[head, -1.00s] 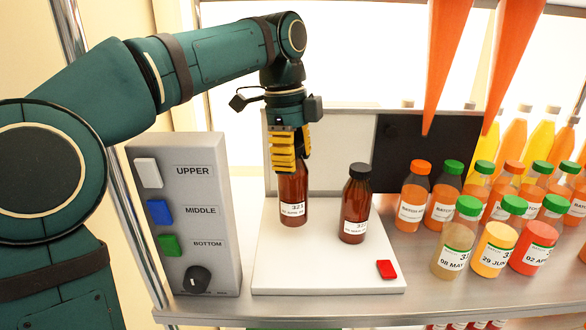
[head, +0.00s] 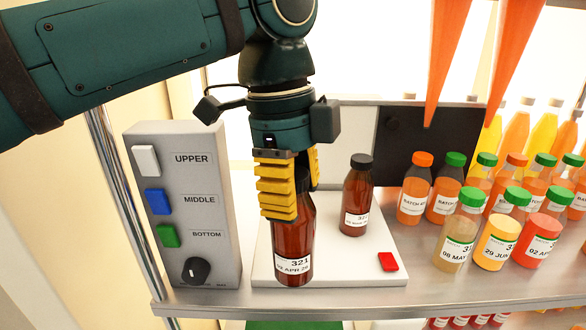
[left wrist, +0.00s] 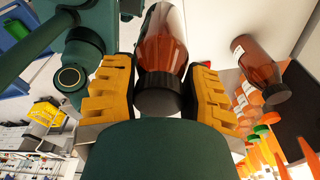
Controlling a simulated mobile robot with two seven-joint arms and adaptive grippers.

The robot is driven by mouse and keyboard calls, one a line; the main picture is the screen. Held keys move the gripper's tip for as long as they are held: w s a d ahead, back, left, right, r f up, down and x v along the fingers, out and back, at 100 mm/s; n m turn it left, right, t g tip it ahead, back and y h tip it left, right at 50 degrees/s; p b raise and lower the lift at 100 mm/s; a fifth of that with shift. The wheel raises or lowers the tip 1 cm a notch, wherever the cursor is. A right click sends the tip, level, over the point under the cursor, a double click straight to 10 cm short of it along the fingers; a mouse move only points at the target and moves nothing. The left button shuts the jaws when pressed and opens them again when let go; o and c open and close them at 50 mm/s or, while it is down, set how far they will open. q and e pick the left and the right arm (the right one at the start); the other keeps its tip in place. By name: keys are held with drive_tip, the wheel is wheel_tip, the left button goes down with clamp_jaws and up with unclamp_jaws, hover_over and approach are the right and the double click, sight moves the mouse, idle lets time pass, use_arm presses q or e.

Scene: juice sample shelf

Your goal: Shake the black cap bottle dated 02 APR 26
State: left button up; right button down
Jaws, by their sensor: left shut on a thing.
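A brown bottle (head: 294,240) is held in my left gripper (head: 290,190), whose yellow fingers close around its upper part. Its label shows 321 and a date ending in APR 26; the first digits are hard to read. It stands upright over the front left of the white plate (head: 345,270); I cannot tell if its base touches. In the left wrist view the same bottle (left wrist: 162,45) and its black cap (left wrist: 158,93) are between the fingers. A second brown black-cap bottle (head: 356,200) stands farther back on the plate, its label date too small to read. My right gripper is not in view.
A grey control box (head: 190,220) with UPPER, MIDDLE and BOTTOM buttons stands at left. A red button (head: 388,262) is on the plate's right. Several juice bottles (head: 495,242) crowd the right side. Orange cones (head: 465,50) hang above. A dark panel (head: 400,140) stands behind.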

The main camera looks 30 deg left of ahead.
use_arm(q)
drive_tip(key=shift+s+d+r, duration=0.1)
drive_tip(key=shift+s+d, duration=0.2)
drive_tip(key=shift+s, duration=0.3)
drive_tip(key=shift+s+d, duration=0.25)
drive_tip(key=shift+s, duration=0.3)
drive_tip(key=r+p, duration=0.3)
drive_tip(key=r, duration=0.1)
drive_tip(key=shift+s+p, duration=0.2)
drive_tip(key=shift+p, duration=0.2)
